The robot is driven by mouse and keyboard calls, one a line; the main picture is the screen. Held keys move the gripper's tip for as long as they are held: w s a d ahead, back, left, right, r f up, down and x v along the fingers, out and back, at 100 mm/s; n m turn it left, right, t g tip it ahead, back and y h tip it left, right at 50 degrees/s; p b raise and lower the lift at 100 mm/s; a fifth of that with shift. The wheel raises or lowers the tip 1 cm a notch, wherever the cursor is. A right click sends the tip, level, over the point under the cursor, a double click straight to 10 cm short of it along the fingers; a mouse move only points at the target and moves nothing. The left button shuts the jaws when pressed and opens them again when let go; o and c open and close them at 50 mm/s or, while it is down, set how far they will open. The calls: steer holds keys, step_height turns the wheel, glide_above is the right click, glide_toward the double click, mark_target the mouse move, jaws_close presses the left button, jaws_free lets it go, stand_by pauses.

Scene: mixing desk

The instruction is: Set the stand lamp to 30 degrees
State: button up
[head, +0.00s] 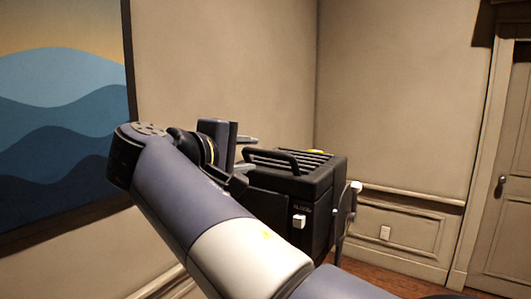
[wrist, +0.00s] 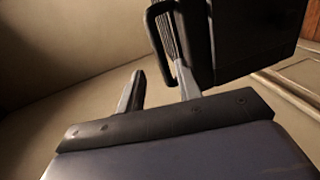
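The stand lamp is a black box-shaped head (head: 298,200) with a slotted top and a bar handle, right of centre in the head view. A white knob is on its front face, and a bracket with another white knob is on its right side. Its handle (wrist: 153,36) and dark body (wrist: 255,35) fill the upper right of the wrist view. My gripper (head: 243,150) is at the lamp's left, close to the handle end. Contact with the lamp cannot be told.
My own arm hides the lower left of the lamp and most of its stand. A wall with a blue wave picture (head: 60,110) is at the left. A door (head: 507,180) and wood floor (head: 400,280) are at the right, with open floor there.

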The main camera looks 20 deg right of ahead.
mark_target(266, 154)
steer(key=p+x, duration=0.1)
steer(key=x, duration=0.7)
steer(key=shift+d+p, duration=0.1)
steer(key=shift+p, duration=0.3)
jaws_close()
